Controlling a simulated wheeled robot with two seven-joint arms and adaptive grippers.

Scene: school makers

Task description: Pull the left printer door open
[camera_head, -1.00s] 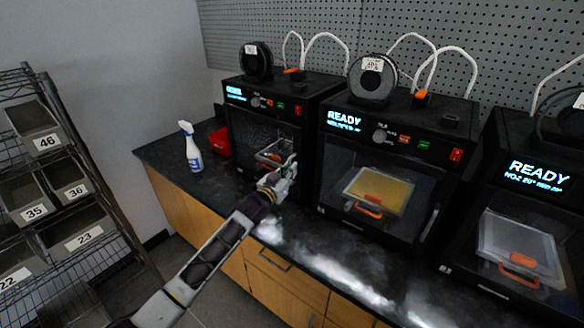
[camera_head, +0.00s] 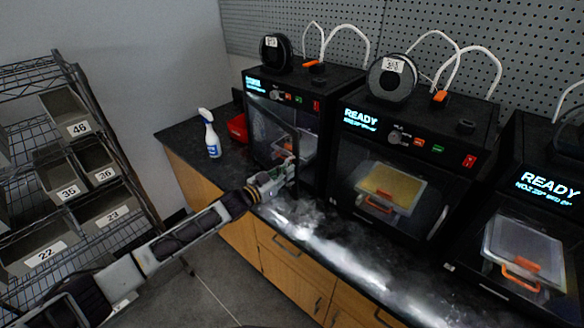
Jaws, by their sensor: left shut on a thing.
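The left printer (camera_head: 320,90) is a black box at the back left of the counter. Its dark see-through door (camera_head: 268,125) stands partly open, swung out towards me on the left, with a gap at its right edge. My left gripper (camera_head: 290,168) is shut on the door's edge or handle at the right side; the exact contact is small and partly hidden by the fingers. A light build plate (camera_head: 308,141) shows inside the printer behind the door. My right gripper is not in view.
A white spray bottle (camera_head: 211,136) and a red bin (camera_head: 238,127) stand left of the printer on the black counter (camera_head: 185,141). Two more printers (camera_head: 398,165) (camera_head: 530,220) stand to the right. A wire rack of numbered bins (camera_head: 70,185) is at the left.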

